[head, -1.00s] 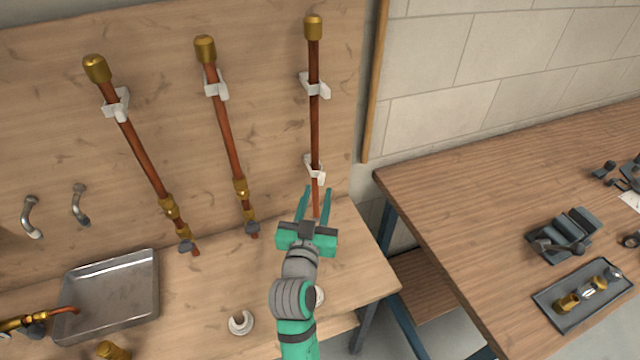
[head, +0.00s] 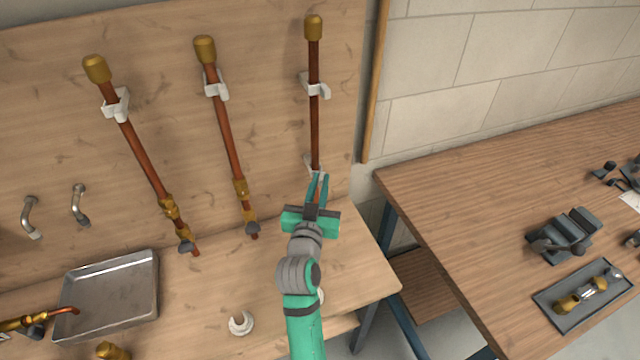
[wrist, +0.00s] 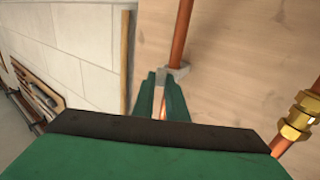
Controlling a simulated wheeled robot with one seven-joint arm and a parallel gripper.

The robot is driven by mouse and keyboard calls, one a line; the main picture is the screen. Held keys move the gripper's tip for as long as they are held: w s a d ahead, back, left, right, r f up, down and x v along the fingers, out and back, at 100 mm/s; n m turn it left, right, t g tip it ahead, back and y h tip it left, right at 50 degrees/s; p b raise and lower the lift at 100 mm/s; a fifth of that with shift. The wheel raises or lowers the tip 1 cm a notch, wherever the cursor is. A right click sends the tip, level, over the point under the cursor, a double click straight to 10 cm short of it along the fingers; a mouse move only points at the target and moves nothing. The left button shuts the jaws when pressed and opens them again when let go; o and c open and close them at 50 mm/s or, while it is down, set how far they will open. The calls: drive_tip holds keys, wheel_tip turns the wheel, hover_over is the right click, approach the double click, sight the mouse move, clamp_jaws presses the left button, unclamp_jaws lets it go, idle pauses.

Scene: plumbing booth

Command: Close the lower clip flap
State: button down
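The right copper pipe (head: 314,125) stands upright on the wooden board, with a brass cap at its top. Its lower white clip (head: 309,163) is mostly hidden by my fingertips in the head view. In the wrist view the clip (wrist: 176,72) shows grey-white around the pipe (wrist: 182,35), just at the finger ends. My gripper (head: 318,177) is at this clip from below and in front. The green fingers (wrist: 160,78) are close together, one on each side of the clip, and appear shut on it. Whether the flap is fully seated cannot be seen.
The upper white clip (head: 314,90) holds the same pipe higher up. Two tilted copper pipes (head: 228,140) with brass fittings are to the left. A metal tray (head: 108,295) and a white ring-like part (head: 241,323) lie on the bench. A second table (head: 480,210) stands right.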

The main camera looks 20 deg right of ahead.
drive_tip(key=shift+d+n+t+y, duration=0.3)
drive_tip(key=shift+n+y, duration=0.1)
drive_tip(key=shift+y, duration=0.2)
drive_tip(key=shift+w+d+n+t+y, duration=0.15)
drive_tip(key=shift+d+n+t+y, duration=0.15)
drive_tip(key=shift+n+y, duration=0.75)
drive_tip(key=shift+w+d+n+t+y, duration=0.1)
drive_tip(key=shift+d+n+t+y, duration=0.35)
drive_tip(key=shift+y, duration=1.05)
drive_tip(key=shift+w+d+n+t+y, duration=0.1)
drive_tip(key=shift+w+d+n+y, duration=0.1)
drive_tip(key=shift+n+y, duration=0.95)
drive_tip(key=shift+y, duration=0.6)
drive_tip(key=c, duration=1.8)
unclamp_jaws()
drive_tip(key=shift+o, duration=0.2)
drive_tip(key=s, duration=1)
drive_tip(key=shift+s+d, duration=0.3)
drive_tip(key=shift+s, duration=0.05)
